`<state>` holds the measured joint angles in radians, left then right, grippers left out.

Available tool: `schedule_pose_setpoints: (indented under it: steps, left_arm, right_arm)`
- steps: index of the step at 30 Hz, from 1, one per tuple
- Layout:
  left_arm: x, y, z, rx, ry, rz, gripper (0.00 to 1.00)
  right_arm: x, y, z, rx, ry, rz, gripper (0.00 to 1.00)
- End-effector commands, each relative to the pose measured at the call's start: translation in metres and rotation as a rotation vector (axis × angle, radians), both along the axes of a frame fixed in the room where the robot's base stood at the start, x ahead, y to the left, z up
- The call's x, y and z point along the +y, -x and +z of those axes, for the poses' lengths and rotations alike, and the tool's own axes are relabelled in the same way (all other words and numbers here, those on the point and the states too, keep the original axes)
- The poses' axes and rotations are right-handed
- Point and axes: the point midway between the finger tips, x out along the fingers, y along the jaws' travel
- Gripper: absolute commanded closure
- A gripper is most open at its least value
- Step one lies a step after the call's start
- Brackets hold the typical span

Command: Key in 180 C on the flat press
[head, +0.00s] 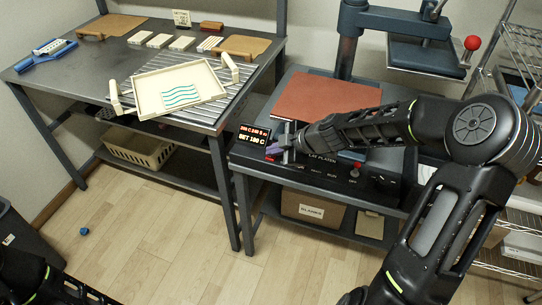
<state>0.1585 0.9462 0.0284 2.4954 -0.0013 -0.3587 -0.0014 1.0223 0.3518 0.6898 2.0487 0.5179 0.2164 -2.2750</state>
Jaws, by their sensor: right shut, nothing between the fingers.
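The flat press (325,105) stands at the centre right, with a brown-red platen under a raised dark upper part. Its front panel carries a small lit display (255,135). The lower line appears to read "SET 180 C"; the upper line is too small to read surely. My right gripper (276,149) is shut and empty, at the panel just right of the display. It hides part of the panel and the keys there, and I cannot tell whether it touches one. My left arm shows only at the bottom left; its gripper is out of view.
A grey workbench at the left bears a cream tray (180,90) with blue wavy lines, wooden boards and a blue tool (45,55). A red ball knob (472,43) is at the upper right. A labelled box (312,209) sits below the press. The floor between is mostly clear.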

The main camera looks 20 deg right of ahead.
Motion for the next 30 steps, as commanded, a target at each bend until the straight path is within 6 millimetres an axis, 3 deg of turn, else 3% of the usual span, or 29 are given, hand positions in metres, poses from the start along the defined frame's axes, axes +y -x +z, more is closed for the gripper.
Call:
schedule_pose_setpoints:
  steps: [17, 30]
  left_arm:
    - [0.0, 0.0, -0.003, 0.0, 0.0, 0.0, 0.57]
    - [0.0, 0.0, 0.0, 0.0, 0.0, 0.0, 0.57]
  right_arm:
    - [0.0, 0.0, -0.001, 0.001, 0.0, 0.001, 1.0]
    - [0.0, 0.0, 0.016, 0.001, 0.0, -0.001, 1.0]
